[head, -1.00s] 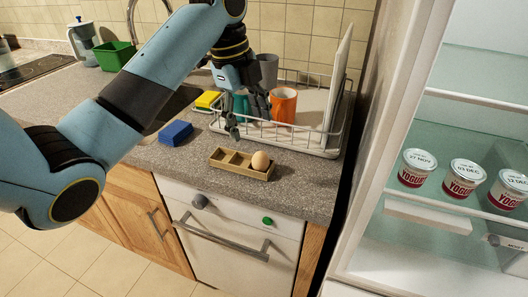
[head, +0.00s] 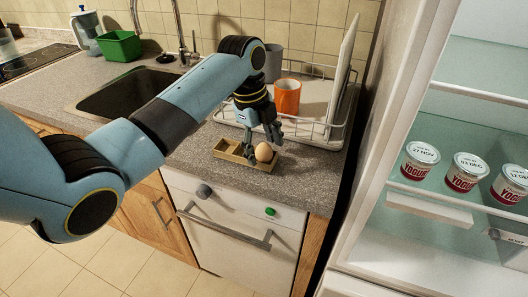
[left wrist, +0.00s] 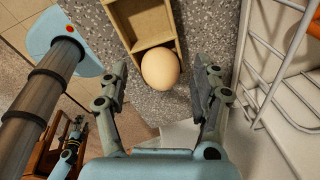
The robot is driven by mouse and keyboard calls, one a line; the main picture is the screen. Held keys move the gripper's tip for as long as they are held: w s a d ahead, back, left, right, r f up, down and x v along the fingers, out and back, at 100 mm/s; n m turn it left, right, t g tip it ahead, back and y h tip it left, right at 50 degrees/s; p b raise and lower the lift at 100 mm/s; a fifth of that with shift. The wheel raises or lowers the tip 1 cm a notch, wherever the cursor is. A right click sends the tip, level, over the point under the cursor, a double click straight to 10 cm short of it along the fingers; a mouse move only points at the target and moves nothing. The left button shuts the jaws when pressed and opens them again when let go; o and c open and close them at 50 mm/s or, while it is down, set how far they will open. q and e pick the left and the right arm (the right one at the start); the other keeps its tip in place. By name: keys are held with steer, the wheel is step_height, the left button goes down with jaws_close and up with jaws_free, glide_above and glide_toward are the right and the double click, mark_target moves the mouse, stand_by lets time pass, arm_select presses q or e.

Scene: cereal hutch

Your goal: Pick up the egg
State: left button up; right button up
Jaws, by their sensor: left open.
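The brown egg (head: 264,152) sits at the right end of a small wooden holder (head: 229,151) on the counter. The holder's other compartments look empty. My left gripper (head: 268,138) is open and points down at the egg, just behind and above it. In the left wrist view the egg (left wrist: 160,69) lies between the two spread fingertips, with a gap on each side. The holder (left wrist: 142,24) runs away from it towards the top. What seems to be my right gripper (left wrist: 72,140) shows small and dark at lower left, its fingers unclear.
A wire dish rack (head: 322,133) with an orange cup (head: 287,97), a grey cup (head: 273,66) and an upright white board (head: 344,72) stands close behind the egg. The sink (head: 125,95) is at left. The open fridge holds yogurt cups (head: 465,172). Counter in front is clear.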

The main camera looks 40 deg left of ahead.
mark_target(271, 150)
arm_select(q)
steer(key=c, duration=0.9)
steer(key=shift+r, duration=0.15)
steer(key=shift+r, duration=0.3)
steer(key=r, duration=0.2)
steer(key=d+r, duration=0.1)
steer(key=shift+d+r+b, duration=0.1)
steer(key=shift+r+b, duration=0.25)
steer(key=d+r, duration=0.2)
steer(key=d, duration=0.1)
steer(key=s+d+r, duration=0.1)
steer(key=d+r, duration=0.1)
steer(key=d, duration=0.2)
steer(key=d+r+p, duration=0.1)
steer(key=d+r, duration=0.1)
steer(key=d, duration=0.1)
steer(key=shift+s+d+r, duration=0.2)
steer(key=shift+r, duration=0.05)
steer(key=shift+f, duration=0.1)
